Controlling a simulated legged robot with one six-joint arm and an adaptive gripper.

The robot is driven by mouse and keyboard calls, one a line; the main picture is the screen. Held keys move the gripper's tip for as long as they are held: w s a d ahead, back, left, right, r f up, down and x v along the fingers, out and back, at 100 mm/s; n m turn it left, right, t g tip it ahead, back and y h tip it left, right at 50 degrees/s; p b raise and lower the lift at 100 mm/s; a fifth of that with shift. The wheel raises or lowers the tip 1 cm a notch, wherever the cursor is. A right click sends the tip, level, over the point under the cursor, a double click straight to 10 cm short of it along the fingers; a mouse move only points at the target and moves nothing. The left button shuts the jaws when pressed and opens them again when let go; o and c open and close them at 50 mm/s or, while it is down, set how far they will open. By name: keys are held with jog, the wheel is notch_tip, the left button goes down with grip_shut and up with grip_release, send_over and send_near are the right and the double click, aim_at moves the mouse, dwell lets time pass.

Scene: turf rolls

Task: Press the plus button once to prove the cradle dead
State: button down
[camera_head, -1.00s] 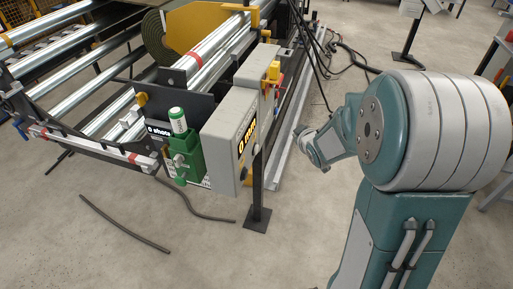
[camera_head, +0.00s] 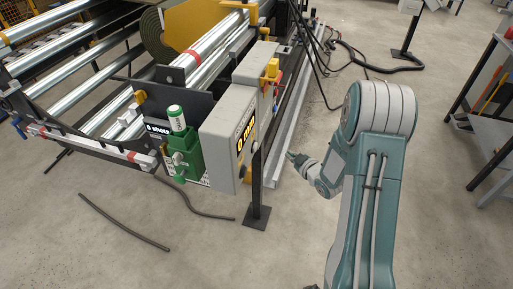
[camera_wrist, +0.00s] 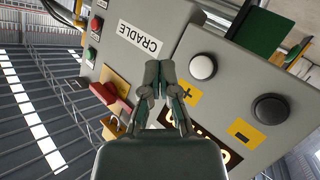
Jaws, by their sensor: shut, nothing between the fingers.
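The grey control box (camera_head: 222,140) stands on a black post beside the roller cradle (camera_head: 95,85). In the wrist view its face fills the middle, with a CRADLE label (camera_wrist: 139,38). A pale round button (camera_wrist: 203,67) sits by the yellow plus label (camera_wrist: 186,93). A dark round button (camera_wrist: 270,109) sits by the yellow minus label (camera_wrist: 242,131). My gripper (camera_wrist: 159,68) is shut and empty, its tips pictured left of the pale button, seemingly apart from the panel. It hides part of the lit display (camera_wrist: 218,155). In the head view my gripper (camera_head: 291,156) is right of the box.
A red button (camera_wrist: 97,24), a green button (camera_wrist: 91,53) and a padlock (camera_wrist: 114,123) by a red-and-yellow switch are on the box. A green cylinder in a green holder (camera_head: 186,157) is left of it. Cables (camera_head: 345,60) lie behind; a bench (camera_head: 490,125) stands right.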

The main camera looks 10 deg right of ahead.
aim_at(255, 147)
jog(key=w+a, duration=0.4)
jog(key=a, duration=0.3)
jog(key=shift+w+a, duration=0.2)
jog(key=shift+a, duration=0.15)
dwell(1.4)
jog(key=shift+w+a+r, duration=0.1)
jog(key=shift+w+a, duration=0.05)
jog(key=shift+a, duration=0.2)
jog(key=shift+w+a, duration=0.25)
jog(key=shift+a, duration=0.15)
dwell(0.6)
dwell(0.4)
jog(key=shift+s+d, duration=0.45)
jog(key=shift+d, duration=0.3)
